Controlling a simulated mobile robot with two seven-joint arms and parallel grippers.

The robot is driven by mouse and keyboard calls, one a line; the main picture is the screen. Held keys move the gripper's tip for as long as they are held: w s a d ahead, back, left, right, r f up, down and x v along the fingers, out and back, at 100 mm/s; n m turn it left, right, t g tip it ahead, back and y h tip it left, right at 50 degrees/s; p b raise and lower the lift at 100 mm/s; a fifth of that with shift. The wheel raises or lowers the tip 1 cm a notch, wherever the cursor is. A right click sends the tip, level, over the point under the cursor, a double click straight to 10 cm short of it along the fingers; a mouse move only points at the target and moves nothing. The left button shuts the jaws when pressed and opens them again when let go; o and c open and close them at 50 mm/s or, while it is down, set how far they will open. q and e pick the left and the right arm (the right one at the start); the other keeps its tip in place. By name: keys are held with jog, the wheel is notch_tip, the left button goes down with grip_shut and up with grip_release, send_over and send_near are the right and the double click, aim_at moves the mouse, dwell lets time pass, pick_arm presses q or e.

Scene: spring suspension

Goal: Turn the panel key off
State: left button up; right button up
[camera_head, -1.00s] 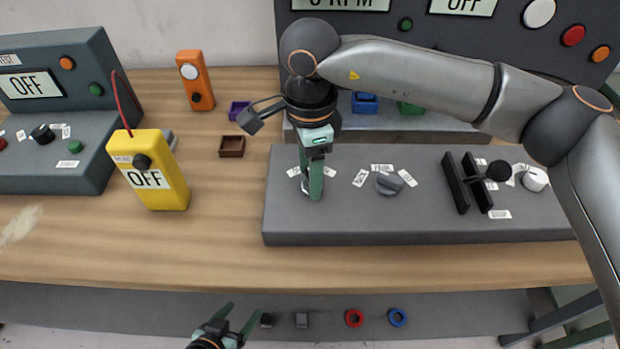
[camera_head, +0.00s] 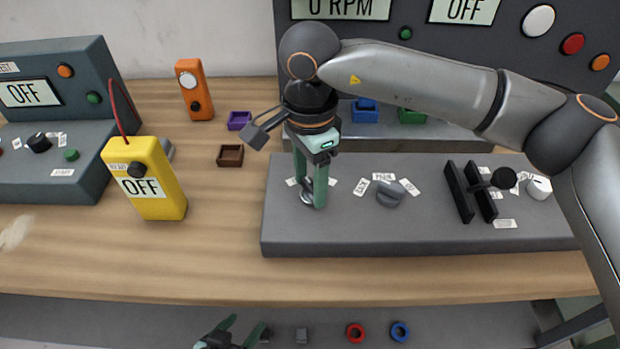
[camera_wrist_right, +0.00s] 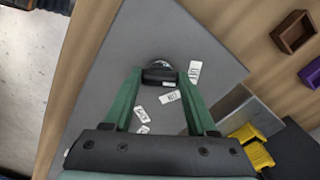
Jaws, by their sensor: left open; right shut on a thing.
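The panel key shows in the right wrist view as a dark grip (camera_wrist_right: 158,77) at a silver round lock (camera_wrist_right: 160,63), on the grey panel (camera_head: 340,228). In the head view only a silvery part of the lock (camera_head: 306,199) shows at the panel's left end, the rest hidden by my fingers. My right gripper (camera_head: 312,197) points down and is shut on the key, one green finger on each side in the wrist view. White labels (camera_wrist_right: 170,97) lie around the lock; their text is hard to read. My left gripper (camera_head: 240,328) is open and empty at the bottom edge.
A grey knob (camera_head: 390,193) and a black lever switch (camera_head: 470,190) sit right of the key on the panel. A yellow meter reading OFF (camera_head: 155,205) stands left. Small brown (camera_head: 230,155) and purple (camera_head: 238,120) trays lie between. The front table strip is clear.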

aim_at(310, 186)
jog(key=o, duration=1.4)
jog(key=shift+c, duration=0.2)
notch_tip(310, 186, up, 13)
jog(key=shift+f, duration=0.2)
